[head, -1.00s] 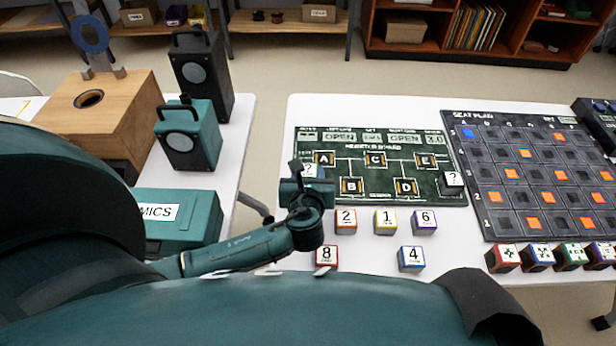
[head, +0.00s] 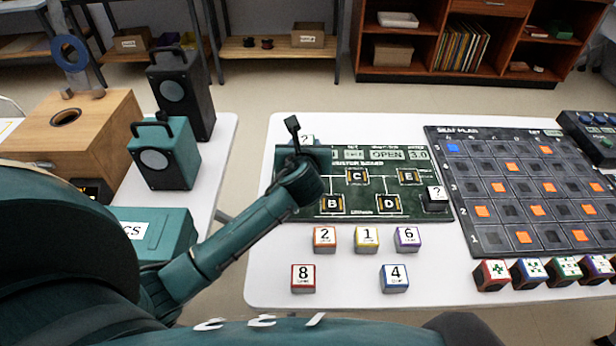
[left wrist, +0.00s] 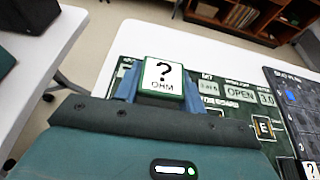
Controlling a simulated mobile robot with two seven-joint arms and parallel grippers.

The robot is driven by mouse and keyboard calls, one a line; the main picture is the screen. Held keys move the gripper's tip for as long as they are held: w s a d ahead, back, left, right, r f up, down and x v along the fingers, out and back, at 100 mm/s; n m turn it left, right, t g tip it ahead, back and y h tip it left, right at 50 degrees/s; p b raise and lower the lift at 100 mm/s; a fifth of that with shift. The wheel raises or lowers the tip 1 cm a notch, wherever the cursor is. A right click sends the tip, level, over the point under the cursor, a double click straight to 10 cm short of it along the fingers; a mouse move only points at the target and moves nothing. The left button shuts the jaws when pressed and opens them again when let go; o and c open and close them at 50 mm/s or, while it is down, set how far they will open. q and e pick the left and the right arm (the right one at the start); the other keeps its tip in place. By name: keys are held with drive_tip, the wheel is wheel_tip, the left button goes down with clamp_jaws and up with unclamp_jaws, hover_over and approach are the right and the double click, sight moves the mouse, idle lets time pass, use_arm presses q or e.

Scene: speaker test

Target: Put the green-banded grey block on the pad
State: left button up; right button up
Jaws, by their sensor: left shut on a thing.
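My left gripper (head: 304,150) is shut on a green-banded block (head: 306,139) with a white "?" label, above the far left of the dark green board (head: 400,213). In the left wrist view the block (left wrist: 163,77) shows "? OHM" and a green rim between my blue fingers; its grey sides are hidden. The board has square pads: B (head: 332,204), C (head: 357,175), D (head: 389,206) and E (head: 408,176). My left arm hides the place of pad A. No pad is singled out. My right gripper is out of view.
A second "?" block (head: 437,197) sits at the board's right edge. Several numbered blocks, such as the 2 (head: 324,239) and the 4 (head: 394,278), stand in front of the board. A seat-plan board (head: 520,190) lies to the right.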

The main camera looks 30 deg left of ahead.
use_arm(q)
drive_tip(key=shift+f+b, duration=0.8)
drive_tip(key=shift+f, duration=2.85)
drive_tip(key=shift+f, duration=0.1)
drive_tip(key=o, duration=1)
drive_tip(key=p+v, duration=0.2)
drive_tip(key=v, duration=1)
drive_tip(key=shift+s, duration=0.1)
